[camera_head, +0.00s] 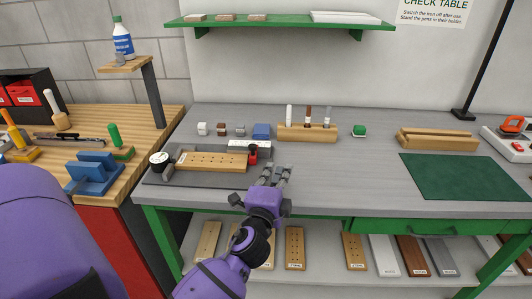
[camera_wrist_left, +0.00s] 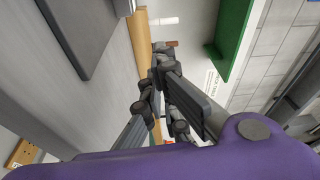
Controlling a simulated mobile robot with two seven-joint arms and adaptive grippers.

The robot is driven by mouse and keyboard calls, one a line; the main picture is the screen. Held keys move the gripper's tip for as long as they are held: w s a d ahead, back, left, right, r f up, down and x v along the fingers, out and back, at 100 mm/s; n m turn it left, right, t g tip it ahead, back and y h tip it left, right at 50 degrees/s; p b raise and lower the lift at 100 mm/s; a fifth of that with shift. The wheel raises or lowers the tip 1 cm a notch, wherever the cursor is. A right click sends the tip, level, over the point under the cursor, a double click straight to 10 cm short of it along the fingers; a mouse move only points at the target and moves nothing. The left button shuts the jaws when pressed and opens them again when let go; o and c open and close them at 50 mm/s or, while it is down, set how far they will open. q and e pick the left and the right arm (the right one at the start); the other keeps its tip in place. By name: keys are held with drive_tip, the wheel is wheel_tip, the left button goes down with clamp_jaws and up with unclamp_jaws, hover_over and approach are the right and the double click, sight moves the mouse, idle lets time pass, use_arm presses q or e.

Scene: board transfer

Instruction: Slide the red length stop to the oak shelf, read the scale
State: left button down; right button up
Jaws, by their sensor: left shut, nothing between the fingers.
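The board, likely the oak shelf, lies on a dark grey base plate (camera_head: 190,181). A white strip (camera_head: 246,145), possibly the scale, lies behind the stop; its marks are too small to read. My left gripper (camera_head: 282,170) is shut and empty, just right of the stop and apart from it. Its fingers (camera_wrist_left: 165,92) show in the left wrist view. My right gripper is not in view.
A round dial (camera_head: 159,158) stands at the board's left end. Small blocks and a blue block (camera_head: 262,131) stand behind, with a wooden pen holder (camera_head: 307,132). Several boards lie on the lower shelf (camera_head: 330,262).

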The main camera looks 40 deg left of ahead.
sight(253, 154)
use_arm(q)
drive_tip(key=shift+s+a+f+y, duration=0.1)
drive_tip(key=shift+a+y, duration=0.2)
drive_tip(key=shift+a, duration=0.05)
drive_tip(key=shift+a+g, duration=0.25)
drive_tip(key=shift+g, duration=0.05)
drive_tip(key=x, duration=0.9)
drive_tip(key=shift+w+a+p, duration=0.1)
drive_tip(key=shift+w+p, duration=0.2)
drive_tip(key=shift+p, duration=0.1)
drive_tip(key=s+a, duration=0.2)
drive_tip(key=shift+a+p, duration=0.3)
drive_tip(key=shift+p, duration=0.05)
drive_tip(key=shift+s+a+f, duration=0.1)
drive_tip(key=shift+s+a, duration=0.1)
drive_tip(key=shift+s, duration=0.05)
drive_tip(key=shift+f, duration=0.1)
drive_tip(key=shift+s+a, duration=0.1)
